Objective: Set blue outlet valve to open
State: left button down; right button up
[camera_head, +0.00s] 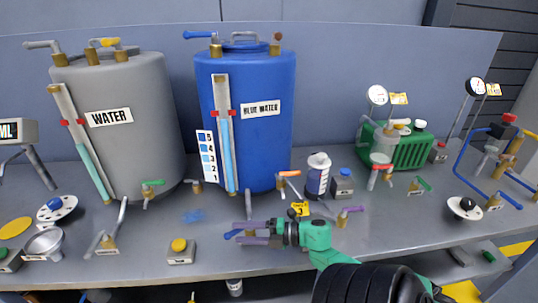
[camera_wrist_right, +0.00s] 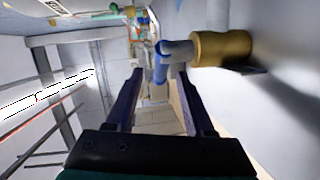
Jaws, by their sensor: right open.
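The blue tank (camera_head: 250,120) labelled BLUE WATER stands at the back centre. A small blue lever (camera_head: 232,234) shows low in front of it, at the fingertips of my right gripper (camera_head: 245,233). In the right wrist view the blue lever (camera_wrist_right: 159,62) lies ahead, between the open fingers. A grey pipe and brass fitting (camera_wrist_right: 220,48) stand beside it on the right. The fingers are open with a gap around the lever; I cannot tell whether they touch it. The gripper hides much of the valve body in the head view. My left gripper is not in view.
A grey WATER tank (camera_head: 115,125) stands to the left. A yellow-button box (camera_head: 180,250) sits left of my right gripper. The bench front edge lies just below the gripper.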

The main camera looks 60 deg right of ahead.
jog(key=b+v, duration=0.1)
jog(key=v, duration=1)
jog(key=shift+s+d, duration=0.15)
jog(key=shift+s, duration=0.1)
